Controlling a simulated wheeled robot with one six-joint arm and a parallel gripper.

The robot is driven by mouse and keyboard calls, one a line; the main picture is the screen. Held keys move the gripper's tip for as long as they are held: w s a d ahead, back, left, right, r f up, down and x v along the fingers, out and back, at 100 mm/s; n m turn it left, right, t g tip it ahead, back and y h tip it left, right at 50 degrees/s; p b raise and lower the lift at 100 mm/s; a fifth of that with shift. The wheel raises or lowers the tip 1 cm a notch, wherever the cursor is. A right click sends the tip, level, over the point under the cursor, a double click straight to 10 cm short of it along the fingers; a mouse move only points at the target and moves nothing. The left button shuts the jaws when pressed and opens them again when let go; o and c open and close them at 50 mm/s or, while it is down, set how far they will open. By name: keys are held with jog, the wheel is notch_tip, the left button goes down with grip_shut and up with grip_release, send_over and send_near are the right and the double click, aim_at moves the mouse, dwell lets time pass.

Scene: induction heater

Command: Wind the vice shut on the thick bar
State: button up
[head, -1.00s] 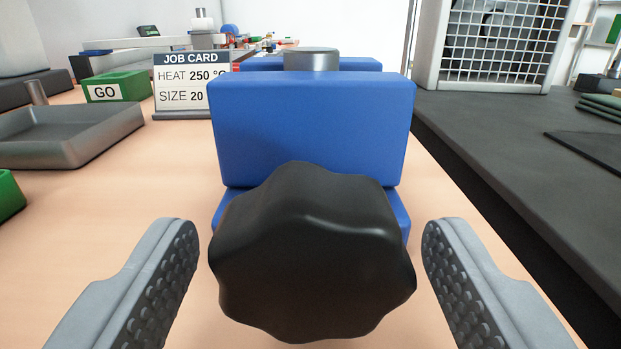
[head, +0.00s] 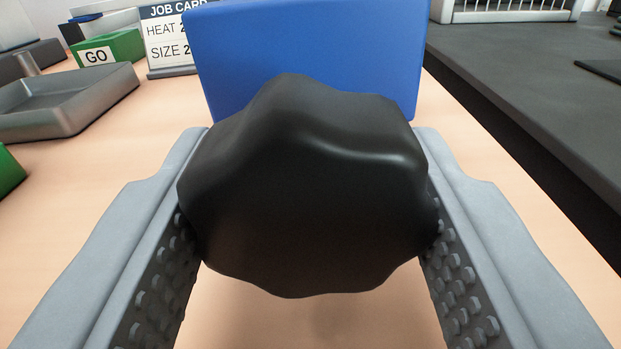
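The vice's black lobed knob (head: 305,195) fills the middle of the view, facing me. Behind it stands the vice's blue jaw block (head: 305,50), with its top cut off by the frame. My gripper (head: 312,140) has one finger on each side of the knob. Both ribbed pads press up against its left and right edges, and the knob hides part of them. The thick bar is out of sight in the current view, and so is the gap between the jaws.
A job card (head: 168,45) stands left of the vice, its figures partly hidden. A green GO block (head: 112,47) and a grey tray (head: 70,108) are further left. A dark raised surface (head: 520,90) runs along the right.

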jog(key=shift+m, duration=1)
jog(key=o, duration=1)
jog(key=s, duration=1.7)
jog(key=shift+s+a, duration=0.2)
jog(key=shift+a, duration=0.1)
